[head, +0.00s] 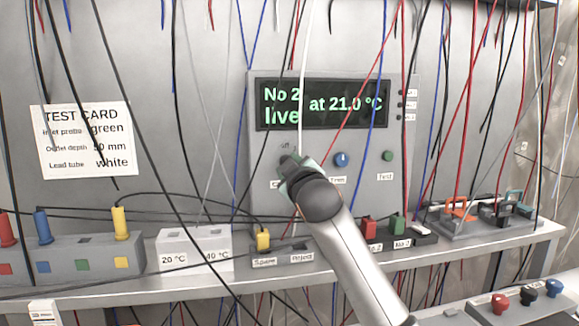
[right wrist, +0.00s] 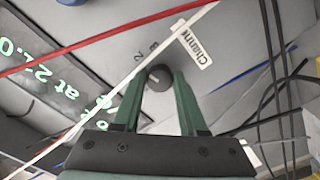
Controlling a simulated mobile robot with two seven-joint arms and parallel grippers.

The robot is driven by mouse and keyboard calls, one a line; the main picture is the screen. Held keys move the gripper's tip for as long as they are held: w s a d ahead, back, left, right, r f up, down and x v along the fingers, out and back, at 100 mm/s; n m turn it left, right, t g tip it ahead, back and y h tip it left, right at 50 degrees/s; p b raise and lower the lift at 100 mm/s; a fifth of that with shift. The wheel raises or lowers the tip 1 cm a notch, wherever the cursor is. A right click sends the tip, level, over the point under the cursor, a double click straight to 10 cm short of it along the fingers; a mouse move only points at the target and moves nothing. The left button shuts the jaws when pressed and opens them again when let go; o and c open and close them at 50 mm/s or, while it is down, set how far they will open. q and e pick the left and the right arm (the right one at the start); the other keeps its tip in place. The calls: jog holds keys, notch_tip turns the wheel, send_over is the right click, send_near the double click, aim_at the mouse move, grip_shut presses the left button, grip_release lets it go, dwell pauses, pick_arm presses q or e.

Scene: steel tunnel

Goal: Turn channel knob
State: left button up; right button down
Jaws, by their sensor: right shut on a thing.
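The grey channel knob (right wrist: 160,75) sits on the panel beside a white label reading "Channe…" (right wrist: 194,44). My right gripper (right wrist: 158,82) has its two green fingers closed on either side of the knob. In the head view my right gripper (head: 294,166) is at the panel's left part and mostly hides the knob. The grey instrument panel (head: 330,205) has a dark display (head: 320,104) with green text reading "No 2 live at 21.0 °C". My left gripper is in neither view.
A blue trim knob (head: 341,160) and a green test button (head: 387,156) are right of my gripper. Many thin wires hang in front of the panel; a white one (head: 303,60) passes close to my gripper. Plug blocks stand along the shelf (head: 130,277) below.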

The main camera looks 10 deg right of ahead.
jog(key=shift+a+f+m, duration=0.1)
jog(key=shift+a+m, duration=0.05)
jog(key=shift+m, duration=3.75)
jog(key=shift+c, duration=2.2)
grip_release()
jog(key=shift+s, duration=0.1)
